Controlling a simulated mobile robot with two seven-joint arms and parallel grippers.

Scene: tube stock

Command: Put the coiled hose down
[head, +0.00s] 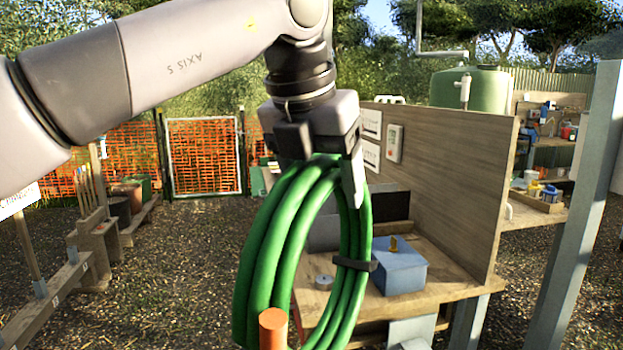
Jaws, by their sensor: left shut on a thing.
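The coiled hose (273,245) is a thick bundle of green loops with a black strap around its right side. My left gripper (330,175) is shut on the top of the coil, and the loops hang down below it. An orange peg or post end (273,328) shows in front of the lower part of the coil. I cannot tell whether the hose touches it. The bottom of the coil is cut off by the frame edge. My right gripper is not in view.
A wooden bench (450,292) with a tall back panel (455,170) stands behind and right of the hose. A grey post (575,215) rises at right. Gravel ground (180,270) is open at left.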

